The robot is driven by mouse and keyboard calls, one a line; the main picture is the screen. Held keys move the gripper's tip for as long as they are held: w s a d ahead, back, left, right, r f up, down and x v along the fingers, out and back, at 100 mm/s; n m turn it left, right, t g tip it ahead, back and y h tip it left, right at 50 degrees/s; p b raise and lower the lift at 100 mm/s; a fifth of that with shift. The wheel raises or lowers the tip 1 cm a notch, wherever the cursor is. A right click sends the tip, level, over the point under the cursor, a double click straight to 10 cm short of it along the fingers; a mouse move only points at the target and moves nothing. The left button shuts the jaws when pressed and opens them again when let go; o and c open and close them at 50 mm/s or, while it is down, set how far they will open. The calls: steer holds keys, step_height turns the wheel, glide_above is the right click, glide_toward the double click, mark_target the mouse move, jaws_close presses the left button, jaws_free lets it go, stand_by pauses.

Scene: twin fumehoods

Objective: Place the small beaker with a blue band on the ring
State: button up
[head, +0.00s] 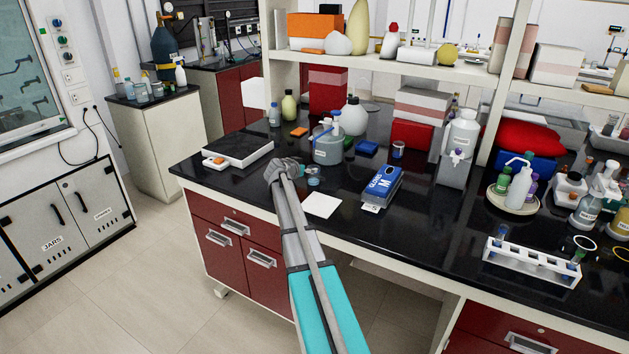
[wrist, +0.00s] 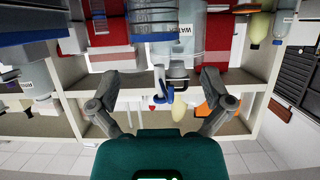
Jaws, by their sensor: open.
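A small clear beaker with blue on it (head: 313,181) stands on the black bench, just right of my gripper (head: 284,170) in the head view. In the wrist view, which looks upside down, a clear vessel with a blue band (wrist: 166,18) shows at the top edge, cut off by the frame. My gripper (wrist: 160,92) has its two fingers wide apart there, with nothing held between them. I cannot tell which ring is meant.
A balance (head: 238,149) is to the left, a white square (head: 321,204) in front, a blue box (head: 382,185) to the right.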

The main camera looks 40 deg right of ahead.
mark_target(313, 167)
steer(key=shift+d+f, duration=0.1)
steer(key=shift+d, duration=0.15)
steer(key=shift+w, duration=0.1)
steer(key=b+x, duration=0.1)
steer(key=x, duration=0.1)
steer(key=b+x, duration=0.1)
steer(key=x, duration=0.1)
steer(key=shift+f, duration=0.35)
steer(key=shift+d+f, duration=0.15)
steer(key=shift+d, duration=0.3)
steer(key=c, duration=1.2)
